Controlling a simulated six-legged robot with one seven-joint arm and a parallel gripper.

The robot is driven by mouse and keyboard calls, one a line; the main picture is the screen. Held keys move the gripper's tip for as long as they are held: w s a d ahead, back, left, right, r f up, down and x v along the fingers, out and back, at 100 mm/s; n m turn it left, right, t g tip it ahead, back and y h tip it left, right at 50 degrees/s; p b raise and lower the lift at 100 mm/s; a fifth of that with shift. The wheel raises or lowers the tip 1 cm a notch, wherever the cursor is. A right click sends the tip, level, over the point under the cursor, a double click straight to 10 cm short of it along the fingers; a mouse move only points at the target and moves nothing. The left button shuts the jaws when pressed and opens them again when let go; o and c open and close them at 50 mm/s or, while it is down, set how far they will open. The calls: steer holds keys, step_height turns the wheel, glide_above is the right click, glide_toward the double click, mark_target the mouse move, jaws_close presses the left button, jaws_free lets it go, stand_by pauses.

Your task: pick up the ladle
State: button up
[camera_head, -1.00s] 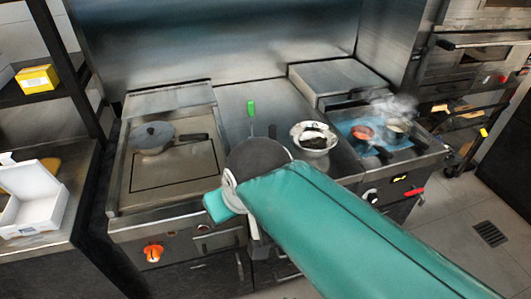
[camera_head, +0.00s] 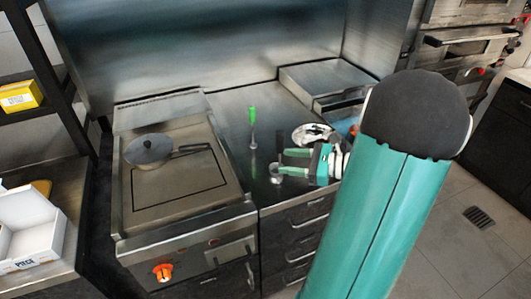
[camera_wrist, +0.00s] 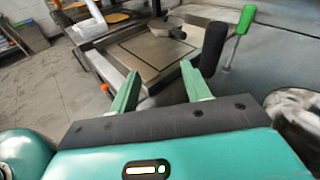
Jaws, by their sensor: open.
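A utensil with a black handle (camera_wrist: 212,46), which I take for the ladle, stands upright close beyond my right finger in the wrist view. In the head view its round metal end (camera_head: 275,169) seems to show beside my gripper. A green-handled utensil (camera_head: 252,116) stands upright just left of it; it also shows in the wrist view (camera_wrist: 244,20). My gripper (camera_head: 282,162) is low over the steel counter, with its fingers pointing left. In the wrist view my gripper (camera_wrist: 160,70) is open, with nothing between the fingers. The black handle is apart from that gap, to its right.
A white box (camera_head: 30,230) stands far left. Bare counter lies around the green-handled utensil.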

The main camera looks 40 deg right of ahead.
mark_target(278, 152)
steer(key=s+d+f+m+t+h, duration=0.1)
steer(key=s+d+m+t+h, duration=0.25)
steer(key=d, duration=0.35)
steer(key=x, duration=1.4)
steer(key=shift+w+a+m+y, duration=0.15)
steer(key=shift+a+m+y, duration=0.05)
steer(key=shift+m+y, duration=0.2)
jaws_close()
